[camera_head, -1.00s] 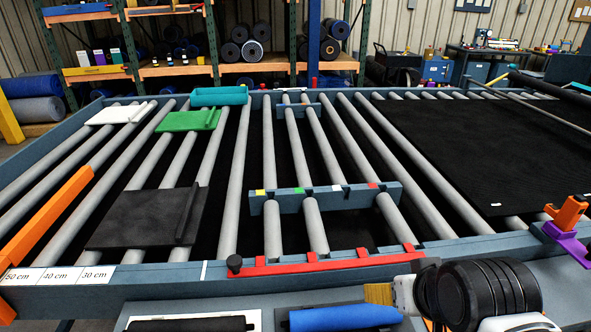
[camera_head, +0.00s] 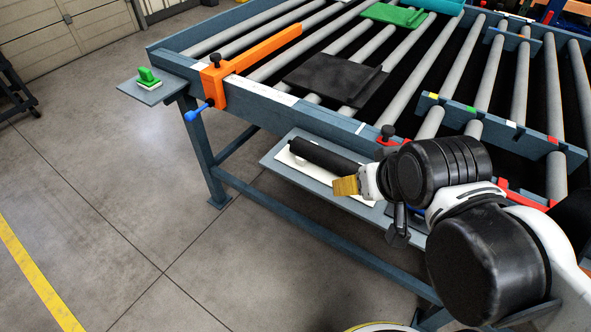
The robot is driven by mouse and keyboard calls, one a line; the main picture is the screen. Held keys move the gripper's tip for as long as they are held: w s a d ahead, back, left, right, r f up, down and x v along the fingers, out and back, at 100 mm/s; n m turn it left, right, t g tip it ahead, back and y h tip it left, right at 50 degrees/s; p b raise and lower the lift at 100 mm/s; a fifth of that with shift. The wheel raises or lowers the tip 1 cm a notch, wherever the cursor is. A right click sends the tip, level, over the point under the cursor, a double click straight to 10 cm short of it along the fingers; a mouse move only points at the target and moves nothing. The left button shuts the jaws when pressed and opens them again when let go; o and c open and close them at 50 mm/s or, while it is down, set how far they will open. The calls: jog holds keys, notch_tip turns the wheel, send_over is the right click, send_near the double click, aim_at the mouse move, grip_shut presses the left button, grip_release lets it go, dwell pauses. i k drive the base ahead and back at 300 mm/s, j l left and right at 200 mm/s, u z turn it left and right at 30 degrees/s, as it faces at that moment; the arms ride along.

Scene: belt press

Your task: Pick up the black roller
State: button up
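The black roller (camera_head: 328,160) lies on a white mat (camera_head: 291,163) on the low grey shelf (camera_head: 272,157) at the front of the roller table. Its left end and most of its length show. My arm covers the shelf to its right. My gripper (camera_head: 399,228) appears as a dark part hanging below the black arm joint, right of the roller and apart from it. Its fingers are too small and shaded to tell open from shut. A yellow-brown, brush-like piece (camera_head: 345,186) shows at the arm's left end, beside the roller; I cannot tell whether it is held.
The roller table (camera_head: 330,122) stands behind the shelf, with an orange clamp bar (camera_head: 250,62), a black sheet (camera_head: 330,78) and a green piece (camera_head: 395,15) on it. A side plate (camera_head: 152,91) carries a green-handled block (camera_head: 148,77).

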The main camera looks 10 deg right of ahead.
aim_at(332, 161)
jog(key=l+u, duration=0.15)
jog(key=u, duration=0.3)
jog(key=i+l+u, duration=0.1)
jog(key=u, duration=0.4)
jog(key=l+u, duration=0.3)
jog(key=u, duration=0.15)
